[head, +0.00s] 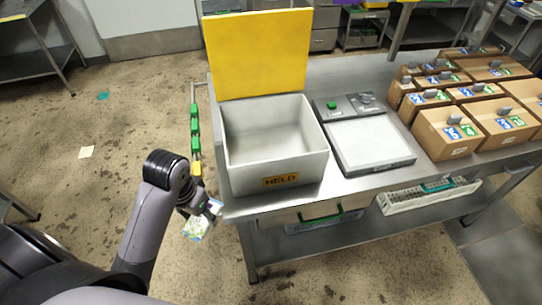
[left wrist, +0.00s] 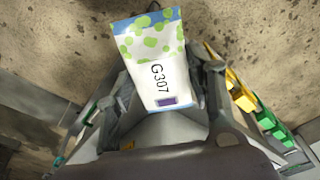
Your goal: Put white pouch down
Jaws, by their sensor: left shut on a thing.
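The white pouch (left wrist: 153,62) has green spots, blue corners and the print G307. In the left wrist view it sits between the two fingers of my left gripper (left wrist: 165,95), which is shut on it. In the head view my left gripper (head: 205,212) is off the left front corner of the steel table, with the pouch (head: 196,228) hanging below it over the floor. Part of the pouch is hidden by the gripper there. My right gripper is in neither view.
A grey bin labelled HELD (head: 270,145) with a raised yellow lid (head: 258,52) stands on the steel table (head: 345,188). Right of it are a scale (head: 370,143) and several cardboard boxes (head: 449,131). A rail with green clips (head: 195,132) runs along the table's left side. A basket (head: 428,195) sits below.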

